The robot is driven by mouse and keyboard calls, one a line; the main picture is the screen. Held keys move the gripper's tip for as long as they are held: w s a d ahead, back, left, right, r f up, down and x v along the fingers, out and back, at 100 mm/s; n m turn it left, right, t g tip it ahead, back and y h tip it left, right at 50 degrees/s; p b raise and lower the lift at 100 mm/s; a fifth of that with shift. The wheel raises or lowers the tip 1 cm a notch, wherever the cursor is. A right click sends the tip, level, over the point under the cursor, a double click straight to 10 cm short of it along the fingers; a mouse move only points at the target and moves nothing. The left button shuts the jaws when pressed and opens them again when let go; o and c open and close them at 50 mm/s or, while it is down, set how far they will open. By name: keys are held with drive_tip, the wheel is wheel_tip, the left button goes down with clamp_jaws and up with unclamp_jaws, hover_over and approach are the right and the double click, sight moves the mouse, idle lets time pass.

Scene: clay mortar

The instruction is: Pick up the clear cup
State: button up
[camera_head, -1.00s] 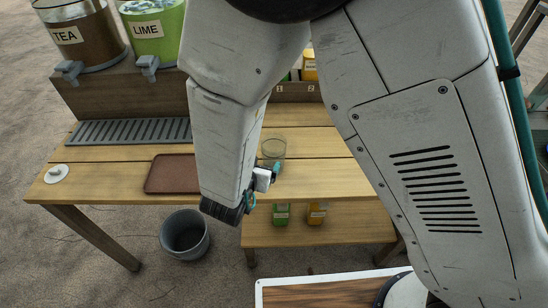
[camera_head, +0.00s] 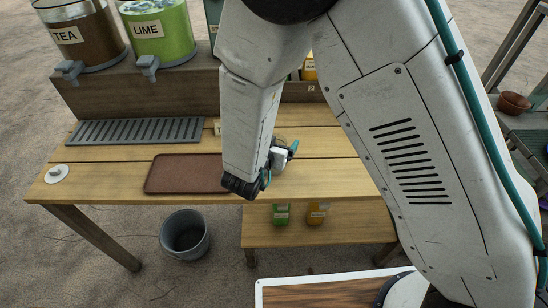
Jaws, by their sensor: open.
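The clear cup (camera_head: 280,139) stands on the wooden table (camera_head: 335,178), to the right of the brown tray. Only a small part of it shows, because my arm and gripper cover most of it. My gripper (camera_head: 282,163) is beside the cup in the picture, its teal-tipped fingers apart. The lower part of the cup is hidden, and I cannot tell whether the cup is between the fingers or behind them.
A brown tray (camera_head: 186,174) and a white lid-like disc (camera_head: 56,174) lie on the table's left. Tea (camera_head: 84,38) and lime (camera_head: 158,32) dispensers stand behind a grey drip grate (camera_head: 136,131). Green (camera_head: 281,214) and orange (camera_head: 317,212) cartons sit on a lower shelf. A bucket (camera_head: 185,234) stands below.

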drive_tip(key=c, duration=1.3)
drive_tip(key=shift+r, duration=0.1)
